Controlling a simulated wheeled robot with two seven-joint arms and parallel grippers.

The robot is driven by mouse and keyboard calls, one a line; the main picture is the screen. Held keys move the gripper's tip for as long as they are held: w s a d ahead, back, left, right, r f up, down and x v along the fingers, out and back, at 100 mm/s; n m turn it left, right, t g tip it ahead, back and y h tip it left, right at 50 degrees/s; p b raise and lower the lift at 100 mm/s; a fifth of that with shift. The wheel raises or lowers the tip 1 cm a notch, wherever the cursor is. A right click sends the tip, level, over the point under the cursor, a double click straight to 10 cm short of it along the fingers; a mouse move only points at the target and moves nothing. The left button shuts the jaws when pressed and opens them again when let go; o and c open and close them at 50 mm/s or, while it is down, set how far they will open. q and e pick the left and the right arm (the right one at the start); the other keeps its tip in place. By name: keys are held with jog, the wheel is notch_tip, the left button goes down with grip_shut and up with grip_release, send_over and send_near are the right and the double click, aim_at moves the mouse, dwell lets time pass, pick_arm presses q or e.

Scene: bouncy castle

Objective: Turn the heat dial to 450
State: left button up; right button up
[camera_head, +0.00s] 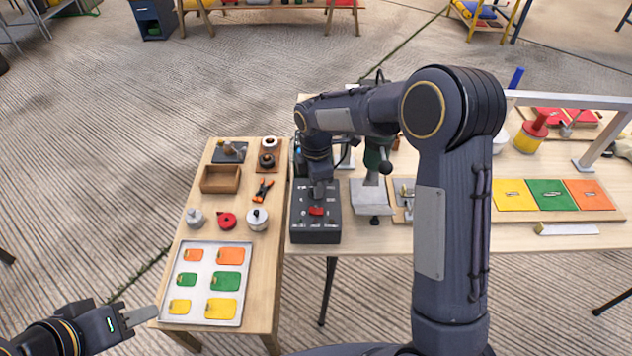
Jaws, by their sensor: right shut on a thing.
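A dark control box (316,232) with a red switch (316,211) and small pale markings stands at the left end of the right-hand table. My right gripper (319,190) reaches down onto the upper part of the box's top face, behind the red switch. It is shut on the heat dial, which is mostly hidden by the fingers. The dial's number and pointer are too small to read. My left gripper (139,316) is low at the left, away from the box, in front of the narrow table's near left corner. Its finger gap cannot be made out.
A grey press-like tool (371,197) stands just right of the box. The left table (215,225) holds a tray (238,319) of coloured tags, a wooden box (221,180) and orange-handled pliers (262,188). My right arm hides part of the right table.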

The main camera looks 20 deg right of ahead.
jog(key=m, duration=0.4)
jog(key=shift+m, duration=0.3)
jog(key=m, duration=0.3)
jog(key=shift+m, duration=0.4)
jog(key=m, duration=0.3)
jog(key=shift+m, duration=0.3)
jog(key=m, duration=0.3)
jog(key=shift+m, duration=0.3)
jog(key=m, duration=0.3)
jog(key=shift+w+r+m, duration=0.1)
jog(key=shift+m, duration=0.2)
jog(key=m, duration=0.3)
jog(key=shift+m+p, duration=0.3)
jog(key=shift+p, duration=0.1)
jog(key=m, duration=0.3)
jog(key=shift+m+p, duration=0.75)
jog(key=shift+m, duration=1.45)
